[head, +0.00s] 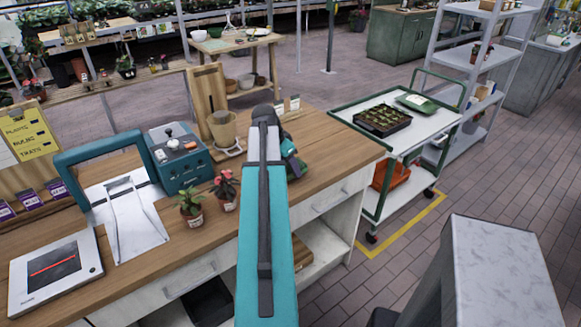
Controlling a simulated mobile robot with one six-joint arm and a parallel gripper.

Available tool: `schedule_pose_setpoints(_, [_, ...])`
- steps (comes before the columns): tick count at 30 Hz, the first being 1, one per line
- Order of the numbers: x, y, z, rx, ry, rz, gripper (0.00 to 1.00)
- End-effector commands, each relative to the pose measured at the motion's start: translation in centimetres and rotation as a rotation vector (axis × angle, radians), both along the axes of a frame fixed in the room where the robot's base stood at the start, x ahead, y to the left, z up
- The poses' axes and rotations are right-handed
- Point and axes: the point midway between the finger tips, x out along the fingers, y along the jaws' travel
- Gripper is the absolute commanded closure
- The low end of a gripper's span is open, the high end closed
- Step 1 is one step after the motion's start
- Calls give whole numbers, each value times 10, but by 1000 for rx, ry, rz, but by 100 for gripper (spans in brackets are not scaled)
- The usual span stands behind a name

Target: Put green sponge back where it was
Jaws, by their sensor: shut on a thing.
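My teal and dark grey arm reaches up the middle of the head view, over the wooden workbench (339,149). Its wrist parts show just right of the forearm's far end, above the bench top. My gripper's fingers cannot be made out; the arm hides that area, so I cannot see what is between them. I cannot pick out the green sponge anywhere in this view.

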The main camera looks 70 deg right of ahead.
Motion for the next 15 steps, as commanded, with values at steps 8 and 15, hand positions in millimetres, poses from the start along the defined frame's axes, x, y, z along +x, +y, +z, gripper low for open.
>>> schedule_pose_setpoints(8, [0,0,-13,0,0,0,68])
schedule_pose_setpoints(15, [0,0,-14,0,0,0,68])
